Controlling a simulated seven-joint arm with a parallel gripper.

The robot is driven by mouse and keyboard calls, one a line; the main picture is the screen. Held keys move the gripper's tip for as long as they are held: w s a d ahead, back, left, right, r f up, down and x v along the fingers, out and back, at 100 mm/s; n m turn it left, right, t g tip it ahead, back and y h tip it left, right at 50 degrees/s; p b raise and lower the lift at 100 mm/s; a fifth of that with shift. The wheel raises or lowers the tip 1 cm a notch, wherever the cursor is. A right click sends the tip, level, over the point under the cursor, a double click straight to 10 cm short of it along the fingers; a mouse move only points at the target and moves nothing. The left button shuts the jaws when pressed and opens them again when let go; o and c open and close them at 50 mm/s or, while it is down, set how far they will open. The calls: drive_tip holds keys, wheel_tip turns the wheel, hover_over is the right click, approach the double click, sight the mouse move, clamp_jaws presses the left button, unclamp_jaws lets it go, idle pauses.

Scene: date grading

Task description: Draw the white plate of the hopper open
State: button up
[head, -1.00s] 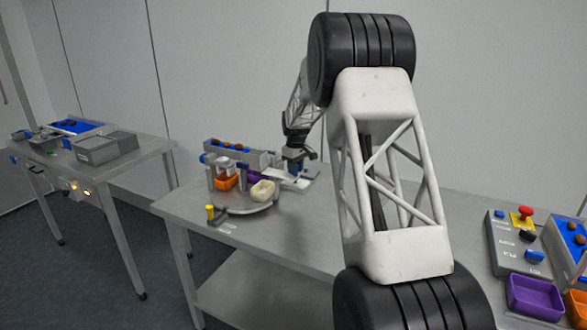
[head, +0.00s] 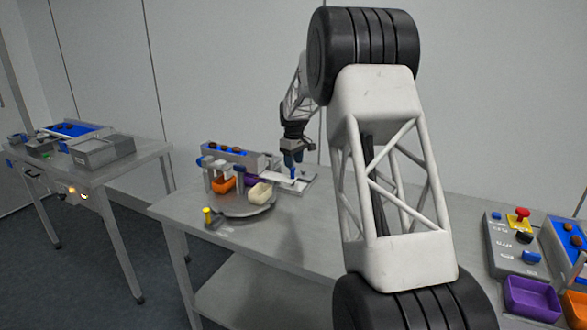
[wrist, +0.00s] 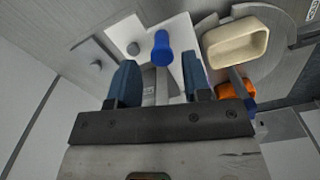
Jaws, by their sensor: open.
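The hopper (head: 228,155) is a grey trough with a blue lining holding dark dates, at the back of the middle table. Its white plate (head: 273,179) lies flat at the right end, near the turntable. The plate also shows in the wrist view (wrist: 184,38). A blue knob (wrist: 161,47) stands by the plate. My gripper (head: 293,160) points down over the knob in the head view. In the wrist view my gripper (wrist: 160,78) is open, with the knob seen between its fingertips and no visible grip on it. Whether the fingers straddle the knob's height is unclear.
A round grey turntable (head: 238,208) carries an orange bin (head: 223,185), a purple bin (head: 252,181) and a cream bin (head: 260,194). A yellow-topped handle (head: 208,215) stands at its front. A control box with a red button (head: 523,212) is at right.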

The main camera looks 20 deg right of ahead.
drive_tip(key=shift+r, duration=1.75)
drive_tip(key=shift+s+a+r, duration=0.2)
drive_tip(key=shift+s+r, duration=0.2)
drive_tip(key=shift+s, duration=0.1)
drive_tip(key=s+a+r+m, duration=0.1)
drive_tip(key=s+a+r, duration=0.3)
drive_tip(key=s, duration=0.6)
drive_tip(key=s+a+r+m+t, duration=0.1)
drive_tip(key=s+a+r, duration=0.25)
drive_tip(key=s, duration=0.65)
drive_tip(key=s+a+r+m, duration=0.1)
drive_tip(key=s+a+r, duration=0.25)
drive_tip(key=s, duration=0.65)
drive_tip(key=s+a+f+m, duration=0.1)
drive_tip(key=s+f, duration=0.1)
drive_tip(key=s, duration=0.9)
drive_tip(key=s+a+f+m+t, duration=0.1)
drive_tip(key=s+a+f, duration=0.1)
drive_tip(key=s, duration=0.9)
drive_tip(key=s+a+f+m, duration=0.1)
drive_tip(key=s+a+f, duration=0.1)
drive_tip(key=s, duration=0.9)
drive_tip(key=shift+s+f+t, duration=0.15)
drive_tip(key=shift+f+t, duration=0.15)
drive_tip(key=shift+f, duration=0.4)
drive_tip(key=shift+a, duration=0.1)
drive_tip(key=shift+c, duration=0.3)
